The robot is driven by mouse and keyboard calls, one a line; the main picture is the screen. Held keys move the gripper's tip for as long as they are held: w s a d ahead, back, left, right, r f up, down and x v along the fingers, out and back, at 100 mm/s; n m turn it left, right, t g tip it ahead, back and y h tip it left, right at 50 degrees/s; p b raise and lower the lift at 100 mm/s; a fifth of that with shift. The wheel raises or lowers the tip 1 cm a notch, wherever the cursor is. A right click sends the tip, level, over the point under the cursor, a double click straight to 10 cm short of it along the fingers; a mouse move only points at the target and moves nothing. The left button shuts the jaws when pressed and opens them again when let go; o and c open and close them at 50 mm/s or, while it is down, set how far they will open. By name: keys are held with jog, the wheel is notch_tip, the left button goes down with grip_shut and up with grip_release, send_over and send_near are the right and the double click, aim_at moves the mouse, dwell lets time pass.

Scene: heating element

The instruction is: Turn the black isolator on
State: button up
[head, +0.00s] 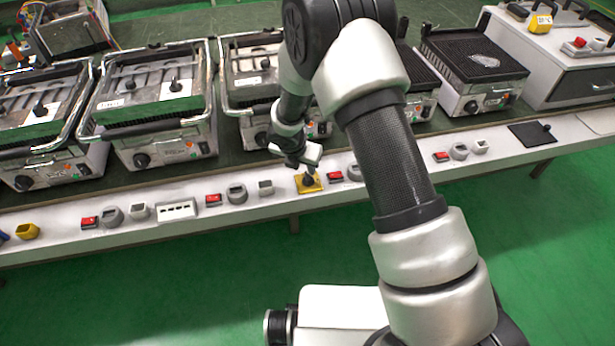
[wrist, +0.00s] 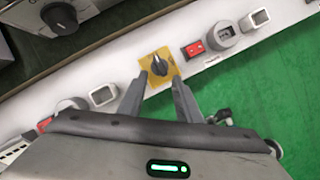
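The black isolator is a dark rotary knob (wrist: 159,66) on a square yellow plate (wrist: 174,76), set in the white front panel. In the head view the yellow plate (head: 311,187) shows at the middle of the panel, with the black knob (head: 308,180) on it. My gripper (wrist: 158,85) is open, with its two dark fingers apart and nothing between them. The fingertips appear on either side of the lower part of the yellow plate in the wrist view. I cannot tell whether they touch it. In the head view my gripper (head: 301,165) is just above the knob.
A red switch (wrist: 194,48) and grey sockets (wrist: 222,35) sit right of the yellow plate. Another red switch (head: 213,200) is further left on the panel. Several grills (head: 155,100) stand behind on the bench. The green floor in front is clear.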

aim_at(308, 176)
jog(key=b+x, duration=0.1)
jog(key=x, duration=0.7)
jog(key=shift+f, duration=0.1)
